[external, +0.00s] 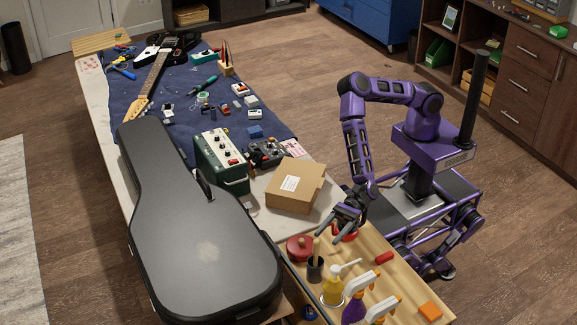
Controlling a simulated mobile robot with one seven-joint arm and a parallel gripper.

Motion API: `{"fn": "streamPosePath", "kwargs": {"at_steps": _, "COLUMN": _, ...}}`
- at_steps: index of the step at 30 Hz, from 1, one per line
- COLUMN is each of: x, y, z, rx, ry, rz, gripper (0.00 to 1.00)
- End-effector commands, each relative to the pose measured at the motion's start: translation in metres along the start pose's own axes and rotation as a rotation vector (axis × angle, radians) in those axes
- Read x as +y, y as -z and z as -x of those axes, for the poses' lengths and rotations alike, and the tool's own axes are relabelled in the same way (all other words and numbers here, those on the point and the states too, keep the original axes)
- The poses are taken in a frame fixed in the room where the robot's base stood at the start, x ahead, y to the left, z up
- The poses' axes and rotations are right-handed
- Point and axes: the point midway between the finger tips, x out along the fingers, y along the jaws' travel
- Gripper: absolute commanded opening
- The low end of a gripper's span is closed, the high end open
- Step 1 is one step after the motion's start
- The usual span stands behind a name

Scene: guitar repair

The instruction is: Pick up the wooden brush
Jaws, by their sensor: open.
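My gripper (329,233) is open and points down over the near end of the work table, above the wooden board. A dark cup (315,269) stands below and left of it, with a light wooden handle (316,246) sticking up from it. This handle may be the wooden brush, but its lower part is hidden in the cup and I cannot be sure. The fingers look apart from the handle and hold nothing that I can see. A red object lies partly hidden behind the fingers.
A cardboard box (293,190) and a guitar case (195,235) stand close by.

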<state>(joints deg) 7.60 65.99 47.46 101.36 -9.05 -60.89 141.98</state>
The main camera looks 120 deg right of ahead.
Motion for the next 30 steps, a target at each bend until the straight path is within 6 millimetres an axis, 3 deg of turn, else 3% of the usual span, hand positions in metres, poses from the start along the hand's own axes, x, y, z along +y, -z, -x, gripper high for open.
{"fn": "streamPosePath", "kwargs": {"at_steps": 9, "x": 0.0, "y": -0.003, "z": -0.024, "rx": -0.003, "ry": 0.001, "rz": 0.001, "gripper": 0.61}}
{"fn": "streamPosePath", "kwargs": {"at_steps": 19, "x": 0.0, "y": -0.003, "z": -0.067, "rx": -0.002, "ry": 0.0, "rz": 0.002, "gripper": 0.61}}
{"fn": "streamPosePath", "kwargs": {"at_steps": 30, "x": 0.0, "y": -0.004, "z": -0.075, "rx": -0.002, "ry": 0.0, "rz": 0.002, "gripper": 0.61}}
